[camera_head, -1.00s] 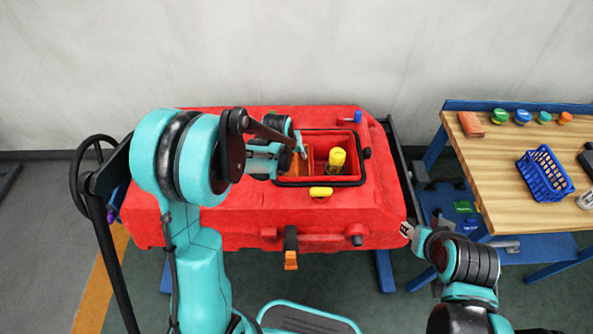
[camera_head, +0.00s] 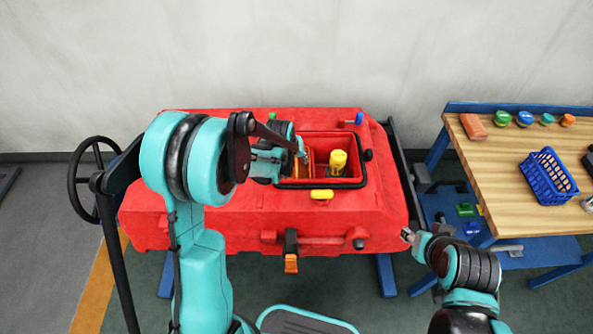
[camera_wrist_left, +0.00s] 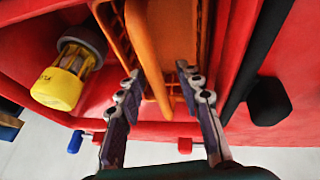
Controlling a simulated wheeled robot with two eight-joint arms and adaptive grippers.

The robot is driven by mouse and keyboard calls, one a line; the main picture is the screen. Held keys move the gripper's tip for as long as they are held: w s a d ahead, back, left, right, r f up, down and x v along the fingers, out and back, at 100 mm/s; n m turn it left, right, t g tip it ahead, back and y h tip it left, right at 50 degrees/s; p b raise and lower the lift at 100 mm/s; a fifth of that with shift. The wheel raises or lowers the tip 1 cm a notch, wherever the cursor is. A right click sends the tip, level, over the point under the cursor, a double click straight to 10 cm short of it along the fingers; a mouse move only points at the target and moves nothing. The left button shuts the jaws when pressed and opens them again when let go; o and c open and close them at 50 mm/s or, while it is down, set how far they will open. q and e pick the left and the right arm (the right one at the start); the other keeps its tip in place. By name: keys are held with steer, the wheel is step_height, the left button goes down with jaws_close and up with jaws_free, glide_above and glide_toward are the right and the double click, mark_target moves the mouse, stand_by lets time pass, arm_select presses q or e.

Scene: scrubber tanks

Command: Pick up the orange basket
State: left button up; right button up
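The orange basket (camera_head: 306,168) stands in the left part of the red tank's open compartment (camera_head: 325,140), partly hidden by my left gripper. My left gripper (camera_head: 303,157) is over the basket. In the left wrist view the fingers of my left gripper (camera_wrist_left: 158,76) are apart, one on each side of an orange upright part of the basket (camera_wrist_left: 150,50), with gaps showing beside it. My right gripper (camera_head: 407,235) is away from the basket, by the tank's front right corner; its fingers are too small to judge.
A yellow-topped cylinder (camera_head: 338,160) stands in the compartment right of the basket, also in the left wrist view (camera_wrist_left: 66,78). A black rim edges the compartment. At right, a wooden table (camera_head: 500,165) holds a blue basket (camera_head: 548,178) and several small items.

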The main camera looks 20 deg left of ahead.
arm_select(q)
jaws_close()
steer(key=shift+r, duration=0.1)
stand_by(0.4)
steer(key=shift+r+p, duration=0.25)
steer(key=shift+p, duration=0.2)
step_height(320, 180, up, 18)
steer(key=p, duration=0.6)
